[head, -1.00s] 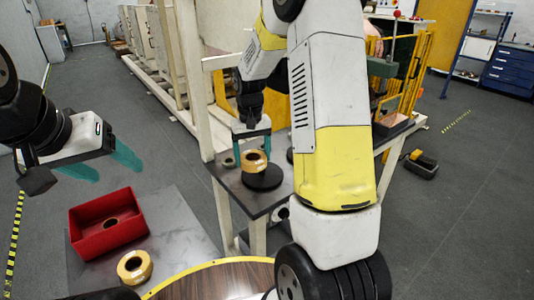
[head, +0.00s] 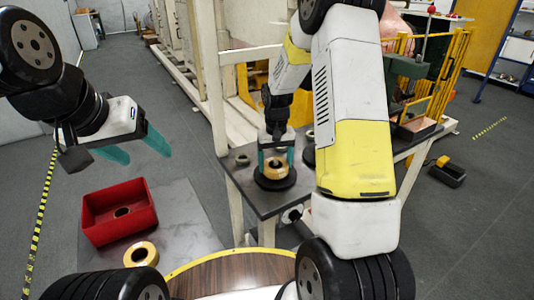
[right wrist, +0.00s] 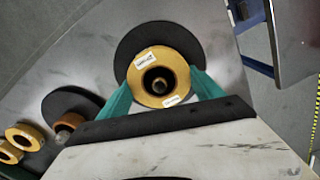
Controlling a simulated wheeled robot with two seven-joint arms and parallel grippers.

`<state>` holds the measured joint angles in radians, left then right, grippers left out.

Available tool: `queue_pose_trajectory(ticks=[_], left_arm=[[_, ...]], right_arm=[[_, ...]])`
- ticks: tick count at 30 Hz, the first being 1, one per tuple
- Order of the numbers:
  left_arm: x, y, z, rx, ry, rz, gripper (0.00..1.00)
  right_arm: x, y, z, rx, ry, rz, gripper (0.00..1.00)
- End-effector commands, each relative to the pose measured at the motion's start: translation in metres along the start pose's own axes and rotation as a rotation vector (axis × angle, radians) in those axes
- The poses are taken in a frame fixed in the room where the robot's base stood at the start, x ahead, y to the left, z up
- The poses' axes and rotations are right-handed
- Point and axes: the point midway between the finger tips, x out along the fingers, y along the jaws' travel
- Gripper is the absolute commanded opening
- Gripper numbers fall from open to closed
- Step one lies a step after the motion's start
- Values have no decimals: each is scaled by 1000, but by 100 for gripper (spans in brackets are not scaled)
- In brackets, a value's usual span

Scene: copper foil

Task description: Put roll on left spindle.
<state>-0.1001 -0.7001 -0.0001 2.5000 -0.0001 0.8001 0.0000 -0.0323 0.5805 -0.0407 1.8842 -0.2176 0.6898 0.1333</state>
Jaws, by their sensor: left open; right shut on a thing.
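My right gripper (head: 276,163) points down and is shut on a yellow-brown roll (head: 275,173). The roll is over the black round plate of the left spindle (head: 263,184) on the dark bench. In the right wrist view the roll (right wrist: 146,66) lies between the teal fingers, roughly centred on the black plate (right wrist: 190,47). Something stands inside its dark hole, probably the spindle tip. I cannot tell whether the roll touches the plate. My left gripper (head: 134,150) is open and empty, in the air above the red box.
A red box (head: 90,226) and another roll (head: 138,255) are on a grey surface at the lower left. The right wrist view shows a second black plate (right wrist: 88,101) with a brown spindle (right wrist: 70,122), and two rolls (right wrist: 25,136) beside it. A bench frame post (head: 215,100) stands close by.

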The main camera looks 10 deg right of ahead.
Motion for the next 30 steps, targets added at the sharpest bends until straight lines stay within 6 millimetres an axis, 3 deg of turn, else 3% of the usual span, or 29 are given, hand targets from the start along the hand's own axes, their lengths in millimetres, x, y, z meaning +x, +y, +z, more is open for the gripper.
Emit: queue_pose_trajectory(ticks=[11,12,15,25,30], left_arm=[[0,0,0,0,0,0,67],[0,0,0,0,0,0,67],[0,0,0,0,0,0,67],[0,0,0,0,0,0,67],[0,0,0,0,0,0,67]], right_arm=[[7,0,0,0,1,0,32],[7,0,0,0,1,0,82],[6,0,0,0,1,0,97],[4,0,-1,0,2,0,97],[-16,0,-1,0,6,-1,97]])
